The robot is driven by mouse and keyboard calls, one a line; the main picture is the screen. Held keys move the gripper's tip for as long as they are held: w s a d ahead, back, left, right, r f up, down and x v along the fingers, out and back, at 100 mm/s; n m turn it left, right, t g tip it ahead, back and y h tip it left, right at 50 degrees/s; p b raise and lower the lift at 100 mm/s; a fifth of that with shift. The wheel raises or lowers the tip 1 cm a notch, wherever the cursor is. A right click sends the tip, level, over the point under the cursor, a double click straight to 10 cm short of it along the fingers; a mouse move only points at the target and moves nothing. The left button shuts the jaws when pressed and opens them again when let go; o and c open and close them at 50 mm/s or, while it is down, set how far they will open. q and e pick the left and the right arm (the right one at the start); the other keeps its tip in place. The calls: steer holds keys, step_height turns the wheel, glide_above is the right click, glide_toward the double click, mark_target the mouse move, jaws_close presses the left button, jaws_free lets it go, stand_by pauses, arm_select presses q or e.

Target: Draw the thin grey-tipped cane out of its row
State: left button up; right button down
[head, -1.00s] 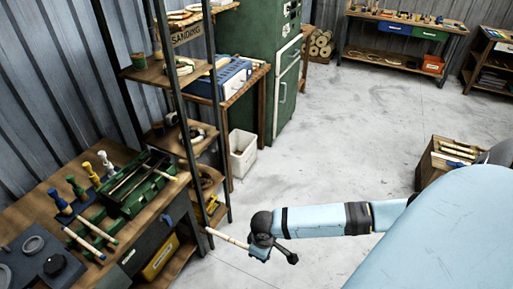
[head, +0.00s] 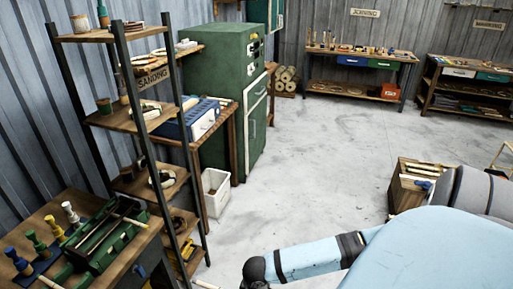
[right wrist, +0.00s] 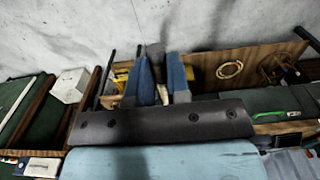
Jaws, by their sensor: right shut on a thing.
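My right gripper (right wrist: 161,60) is shut in the right wrist view, with a narrow greyish thing between its blue fingers. In the head view the gripper is cut off by the bottom edge. The end of a pale, thin cane (head: 205,284) shows there, to the left of my right arm. My left gripper is not in view.
A tall shelf (head: 148,125) with coiled rattan stands beside the bench (head: 30,225). Behind it are a white bin (head: 214,195) and a green cabinet (head: 232,110). A wooden crate (head: 405,190) of canes stands at right. The middle floor is clear.

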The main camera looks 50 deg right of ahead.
steer(key=shift+r, duration=3.35)
